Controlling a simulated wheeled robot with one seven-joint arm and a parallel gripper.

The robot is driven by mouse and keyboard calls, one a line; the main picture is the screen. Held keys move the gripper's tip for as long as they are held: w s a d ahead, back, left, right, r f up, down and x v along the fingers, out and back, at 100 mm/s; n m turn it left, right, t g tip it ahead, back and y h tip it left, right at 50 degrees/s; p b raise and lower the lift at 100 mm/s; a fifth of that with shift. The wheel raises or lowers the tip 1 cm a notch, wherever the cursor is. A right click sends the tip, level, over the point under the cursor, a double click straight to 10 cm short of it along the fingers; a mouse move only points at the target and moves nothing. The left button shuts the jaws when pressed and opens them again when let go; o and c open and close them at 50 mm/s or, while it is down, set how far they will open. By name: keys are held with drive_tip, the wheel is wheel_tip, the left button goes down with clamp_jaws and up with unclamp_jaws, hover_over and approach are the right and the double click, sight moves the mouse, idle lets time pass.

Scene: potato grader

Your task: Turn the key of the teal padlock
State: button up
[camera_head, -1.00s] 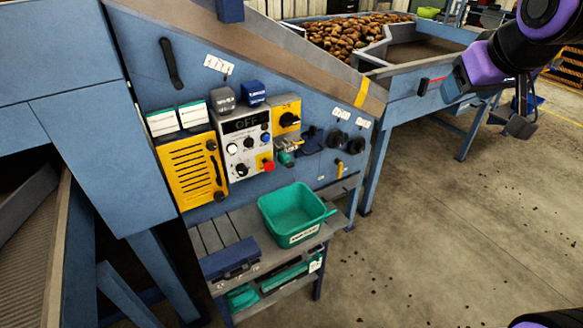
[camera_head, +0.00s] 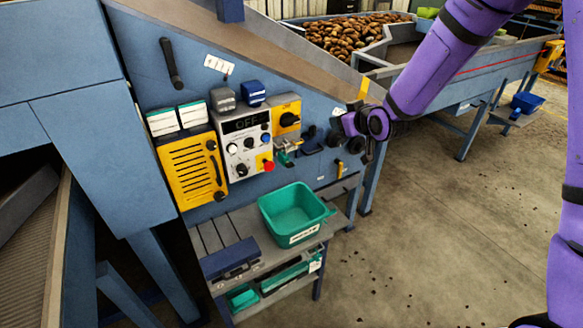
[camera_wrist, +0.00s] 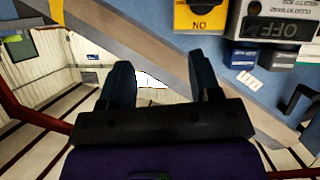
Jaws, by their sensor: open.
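The teal padlock (camera_head: 285,158) hangs on the blue machine panel, right of the red button in the head view. It is small there, and I cannot make out its key or the key's angle. I do not see it in the wrist view. My gripper (camera_wrist: 163,80) is open and empty, with its two dark fingers apart in the wrist view. In the head view the end of my purple arm is in front of the panel's right edge, right of the padlock and apart from it in the picture. It hides some of the black knobs there.
A yellow vented box (camera_head: 191,168) is further left. A green bin (camera_head: 292,208) stands on the shelf below. The floor at right is open.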

drive_tip(key=a+f+t+y, duration=0.25)
drive_tip(key=a+f, duration=0.35)
drive_tip(key=f, duration=0.7)
drive_tip(key=t+y, duration=0.1)
drive_tip(key=y, duration=0.1)
approach(292, 166)
drive_tip(key=shift+m+h, duration=0.25)
drive_tip(key=shift+m, duration=0.05)
drive_tip(key=x, duration=1)
drive_tip(key=shift+a+f, duration=0.1)
drive_tip(key=shift+a, duration=0.1)
drive_tip(key=shift+c, duration=0.2)
drive_tip(key=c, duration=0.9)
